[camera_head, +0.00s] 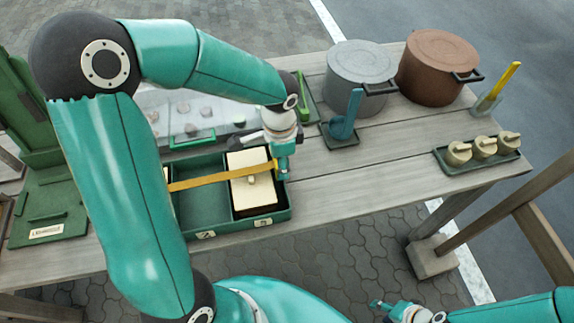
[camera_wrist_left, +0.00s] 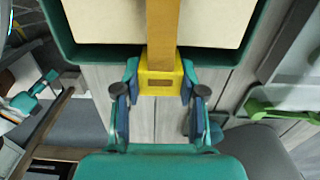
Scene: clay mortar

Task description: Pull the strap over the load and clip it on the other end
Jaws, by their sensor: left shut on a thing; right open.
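The yellow strap (camera_head: 215,180) runs taut from the left, across the green tray's (camera_head: 283,215) left compartment and over the cream load (camera_head: 248,193) in its right compartment. My left gripper (camera_head: 283,165) is shut on the strap's yellow end clip (camera_wrist_left: 160,76), at the tray's right edge. In the left wrist view the clip sits between both fingertips, just outside the tray wall, and the strap (camera_wrist_left: 162,25) lies across the load (camera_wrist_left: 215,20). Any mating part on this side is hidden or cannot be made out. My right gripper (camera_head: 385,307) is open and empty, low at the right, away from the table.
A blue-handled tool in a holder (camera_head: 342,130), a grey pot (camera_head: 358,68) and a brown pot (camera_head: 440,65) stand to the right on the wooden table. A tray of knobbed weights (camera_head: 480,152) is near its right end. A green stand (camera_head: 45,200) is at the left.

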